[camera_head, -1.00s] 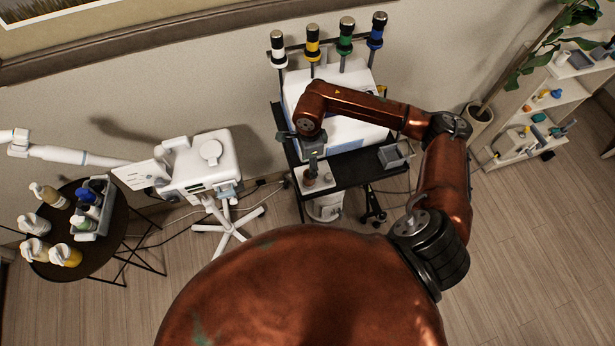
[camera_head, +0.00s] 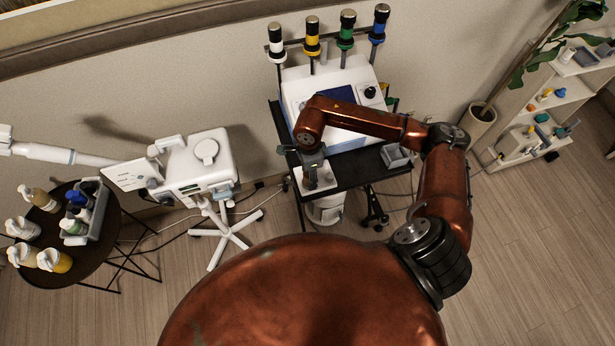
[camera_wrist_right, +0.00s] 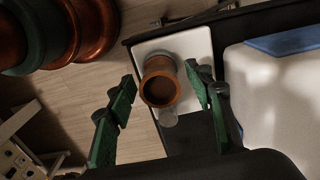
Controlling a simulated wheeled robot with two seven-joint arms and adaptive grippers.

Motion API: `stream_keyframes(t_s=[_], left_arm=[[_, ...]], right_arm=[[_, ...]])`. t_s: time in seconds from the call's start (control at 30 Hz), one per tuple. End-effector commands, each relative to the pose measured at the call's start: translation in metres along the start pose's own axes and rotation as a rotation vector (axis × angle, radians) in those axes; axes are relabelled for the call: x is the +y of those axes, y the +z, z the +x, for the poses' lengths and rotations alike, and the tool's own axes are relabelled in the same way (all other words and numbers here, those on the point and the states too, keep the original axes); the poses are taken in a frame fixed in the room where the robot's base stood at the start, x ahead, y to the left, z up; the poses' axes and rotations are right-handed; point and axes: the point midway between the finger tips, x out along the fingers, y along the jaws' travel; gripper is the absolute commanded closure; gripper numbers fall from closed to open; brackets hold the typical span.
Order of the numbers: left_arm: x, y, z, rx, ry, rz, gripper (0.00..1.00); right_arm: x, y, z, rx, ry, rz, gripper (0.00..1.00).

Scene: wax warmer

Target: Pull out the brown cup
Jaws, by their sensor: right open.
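The brown cup (camera_wrist_right: 160,88) stands on a small white base (camera_wrist_right: 190,45) in the right wrist view, its open round top facing the camera. My right gripper (camera_wrist_right: 159,76) is open, with one green-padded finger on each side of the cup. The right finger looks close to the cup; I cannot tell whether it touches. In the head view my right gripper (camera_head: 312,163) is above the white base (camera_head: 326,182) at the left front of the black cart shelf, and it hides the cup. My left gripper is not in view.
A white machine (camera_head: 345,105) with colored-top handles stands behind on the black cart (camera_head: 350,172). A grey tray (camera_head: 396,156) sits on the cart's right. A white device on a wheeled stand (camera_head: 205,165) and a round table (camera_head: 85,262) with bottles are to the left.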

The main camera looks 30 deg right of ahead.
Motion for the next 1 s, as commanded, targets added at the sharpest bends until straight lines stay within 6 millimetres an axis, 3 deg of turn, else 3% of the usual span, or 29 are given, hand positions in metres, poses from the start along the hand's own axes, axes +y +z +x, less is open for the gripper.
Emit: stream_keyframes(t_s=[1.0], left_arm=[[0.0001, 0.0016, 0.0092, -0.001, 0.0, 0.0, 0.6]], right_arm=[[-0.0002, 0.0, 0.0007, 0.0, -0.001, 0.0, 0.52]])
